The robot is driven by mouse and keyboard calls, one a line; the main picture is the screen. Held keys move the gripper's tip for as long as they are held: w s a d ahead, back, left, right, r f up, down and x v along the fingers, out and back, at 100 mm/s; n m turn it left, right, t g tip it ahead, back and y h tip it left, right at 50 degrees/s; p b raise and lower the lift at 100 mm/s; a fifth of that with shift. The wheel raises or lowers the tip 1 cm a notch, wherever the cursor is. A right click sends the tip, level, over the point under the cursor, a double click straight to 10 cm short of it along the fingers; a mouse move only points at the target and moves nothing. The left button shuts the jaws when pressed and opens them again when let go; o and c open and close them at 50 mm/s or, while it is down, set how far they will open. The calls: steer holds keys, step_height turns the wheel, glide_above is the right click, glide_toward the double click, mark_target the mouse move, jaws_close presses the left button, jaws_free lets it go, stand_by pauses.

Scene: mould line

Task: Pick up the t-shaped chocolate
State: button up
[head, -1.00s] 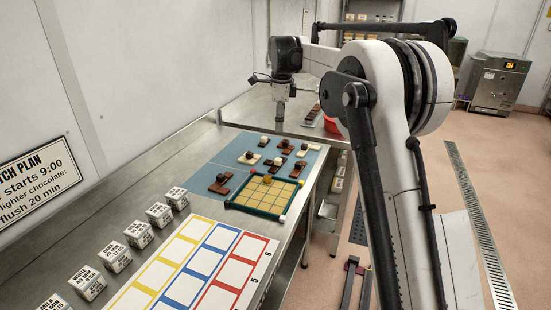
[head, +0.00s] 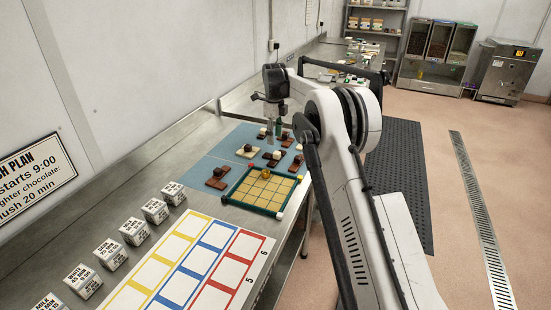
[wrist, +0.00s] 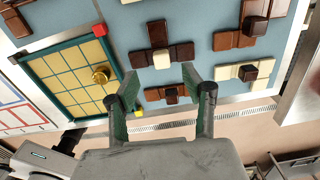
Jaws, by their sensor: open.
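Several chocolate pieces with small knobs lie on the blue mat (head: 215,163). In the head view my gripper (head: 276,134) is over the far part of the mat. Its height above the pieces is unclear.
A green-framed grid board (wrist: 64,75) with a gold knob (wrist: 101,75) lies beside the pieces. Other pieces lie close by: a white one (wrist: 228,72) and a brown one (wrist: 228,41). Lettered blocks (head: 133,231) line the wall side of the table.

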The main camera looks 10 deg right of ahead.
mark_target(276, 152)
steer(key=shift+s+d+f+p, duration=0.1)
steer(key=shift+d+f+p, duration=0.1)
steer(key=shift+f, duration=1.6)
steer(key=shift+d+f+p, duration=0.1)
steer(key=shift+f+p, duration=0.05)
steer(key=shift+f, duration=1.65)
jaws_close()
